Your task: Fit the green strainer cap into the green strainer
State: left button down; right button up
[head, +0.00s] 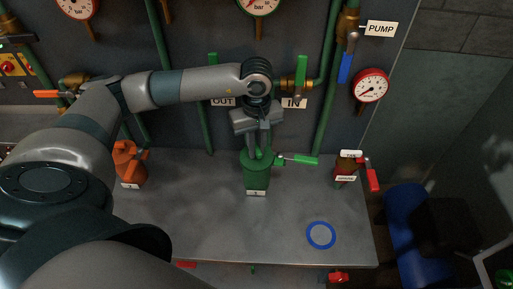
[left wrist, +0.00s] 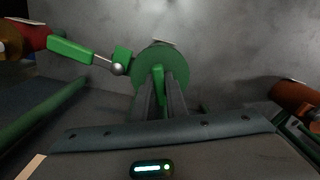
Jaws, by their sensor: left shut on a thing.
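The green strainer (head: 257,178) stands upright on the grey bench in the middle of the head view, with a white label at its foot. My left gripper (head: 260,150) is directly above it, pointing down. In the left wrist view, my left gripper (left wrist: 161,92) is shut on the upright green handle of the green strainer cap (left wrist: 180,62), seen as a round green disc. The cap is at the strainer's top; I cannot tell whether it is fully seated, because the gripper and handle hide the joint. My right gripper is not in view.
A green lever (head: 299,159) sticks out right of the strainer. An orange strainer (head: 129,164) stands left, a red one (head: 345,172) right. A blue ring (head: 321,235) lies on the bench (head: 220,230) front right. Pipes and gauges line the wall behind.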

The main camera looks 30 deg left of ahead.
aim_at(257, 147)
pick_arm(q)
jog(key=shift+f+b, duration=0.25)
jog(key=shift+b, duration=0.15)
jog(key=c, duration=1.8)
grip_release()
jog(key=shift+o, duration=0.2)
jog(key=shift+r, duration=0.1)
jog(key=shift+r+p, duration=0.25)
jog(key=shift+p, duration=0.2)
jog(key=shift+r, duration=0.4)
notch_tip(257, 147, up, 11)
jog(key=p, duration=0.3)
